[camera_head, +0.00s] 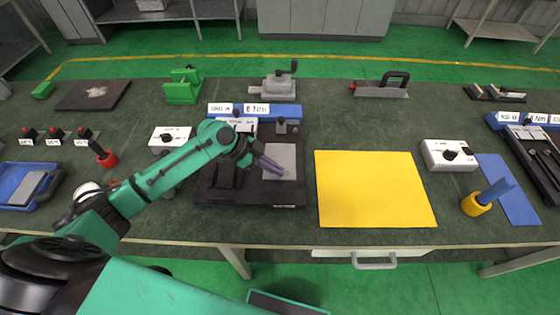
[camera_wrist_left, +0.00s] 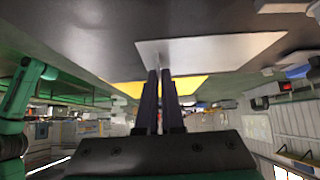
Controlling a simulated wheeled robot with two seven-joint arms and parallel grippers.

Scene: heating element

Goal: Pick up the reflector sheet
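A flat pale grey sheet (camera_head: 286,158), which looks like the reflector sheet, lies on the right part of a black fixture (camera_head: 260,196) on the bench. It also shows in the left wrist view (camera_wrist_left: 215,53), just beyond the fingers. My left gripper (camera_head: 279,171) reaches in from the left, its dark fingertips over the sheet's lower left part. In the left wrist view the two fingers (camera_wrist_left: 160,74) run side by side with a narrow gap. Contact with the sheet, or a grip on it, cannot be made out. My right gripper is out of view.
A yellow mat (camera_head: 375,188) lies to the right of the fixture. Behind the fixture are a blue labelled strip (camera_head: 285,110) and a grey clamp (camera_head: 279,86). A white switch box (camera_head: 448,154) and a blue-handled tool in a yellow holder (camera_head: 477,205) stand farther right.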

